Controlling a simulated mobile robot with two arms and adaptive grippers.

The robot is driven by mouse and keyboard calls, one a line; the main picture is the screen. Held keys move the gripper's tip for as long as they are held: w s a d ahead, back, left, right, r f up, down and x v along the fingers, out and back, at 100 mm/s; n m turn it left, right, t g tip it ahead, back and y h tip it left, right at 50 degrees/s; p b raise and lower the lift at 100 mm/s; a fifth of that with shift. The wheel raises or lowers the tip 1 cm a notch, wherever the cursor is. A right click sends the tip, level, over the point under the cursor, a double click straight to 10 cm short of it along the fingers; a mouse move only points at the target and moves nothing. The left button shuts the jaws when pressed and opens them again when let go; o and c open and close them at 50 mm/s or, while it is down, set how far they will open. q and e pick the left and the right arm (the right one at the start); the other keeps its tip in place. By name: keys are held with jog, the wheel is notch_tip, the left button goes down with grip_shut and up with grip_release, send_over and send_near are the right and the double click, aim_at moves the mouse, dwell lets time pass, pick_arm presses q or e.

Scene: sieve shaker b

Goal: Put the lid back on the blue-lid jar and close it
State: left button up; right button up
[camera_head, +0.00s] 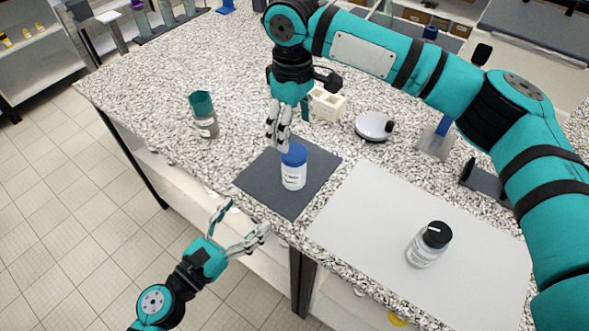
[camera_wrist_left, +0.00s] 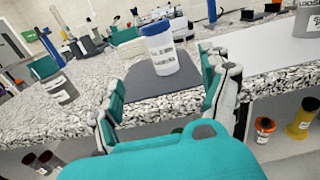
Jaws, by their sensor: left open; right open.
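The blue-lid jar (camera_head: 293,176) is white with a printed label and stands upright on the dark grey mat (camera_head: 264,182). Its blue lid (camera_head: 294,155) sits on top; I cannot tell whether it is screwed tight. The jar also shows in the left wrist view (camera_wrist_left: 163,58), ahead of my fingers. My right gripper (camera_head: 278,140) is open, pointing down just behind and left of the lid; I cannot tell if it touches. My left gripper (camera_head: 243,218) is open and empty, in front of the table's front edge, apart from the jar, fingers toward the mat.
A black-lid jar (camera_head: 427,248) stands on the light grey board (camera_head: 358,228) at right. A teal-topped container (camera_head: 204,115) stands left of the mat. A cream rack (camera_head: 327,104) and a round white device (camera_head: 374,126) are behind. The counter left of the mat is mostly clear.

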aim_at(287, 172)
pick_arm(q)
jog(key=x, duration=1.7)
jog(key=shift+w+d+f, duration=0.1)
jog(key=shift+w+d, duration=0.1)
jog(key=shift+w, duration=0.1)
grip_shut()
